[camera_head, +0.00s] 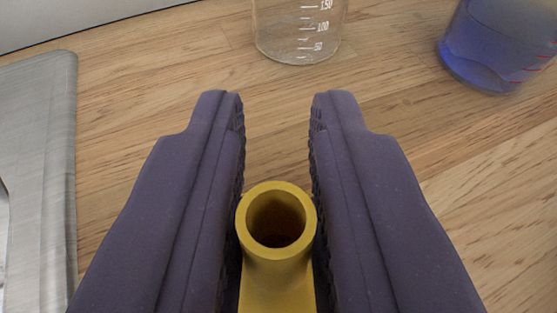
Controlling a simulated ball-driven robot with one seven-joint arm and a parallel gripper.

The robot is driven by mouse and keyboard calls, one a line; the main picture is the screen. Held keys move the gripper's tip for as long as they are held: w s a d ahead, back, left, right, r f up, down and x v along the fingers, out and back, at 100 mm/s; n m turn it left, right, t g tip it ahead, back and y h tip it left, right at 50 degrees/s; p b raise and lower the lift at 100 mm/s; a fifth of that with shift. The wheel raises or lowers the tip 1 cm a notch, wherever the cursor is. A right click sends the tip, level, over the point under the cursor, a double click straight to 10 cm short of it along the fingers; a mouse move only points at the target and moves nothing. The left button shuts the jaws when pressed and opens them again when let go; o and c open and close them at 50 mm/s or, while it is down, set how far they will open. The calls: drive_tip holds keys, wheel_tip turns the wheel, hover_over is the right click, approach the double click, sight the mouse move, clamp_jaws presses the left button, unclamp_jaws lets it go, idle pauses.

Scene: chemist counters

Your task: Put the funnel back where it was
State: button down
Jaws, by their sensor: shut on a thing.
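A yellow funnel (277,285) is between the two dark purple-grey fingers of my gripper (278,115), low in the middle of the view. Its round tube opening faces the camera. My gripper is shut on the funnel, one finger along each side of it. The fingertips reach past the tube and stay apart from each other. The rest of the funnel is cut off by the bottom edge and partly hidden by the fingers.
A clear beaker (299,30) with white markings stands ahead on the wooden counter (140,110). A vessel with blue liquid (495,45) stands at the top right. A grey metal piece (45,150) lies along the left edge. Bare wood lies between them.

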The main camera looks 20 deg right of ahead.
drive_tip(key=shift+f, duration=0.2)
drive_tip(key=c, duration=1)
unclamp_jaws()
drive_tip(key=shift+r, duration=0.1)
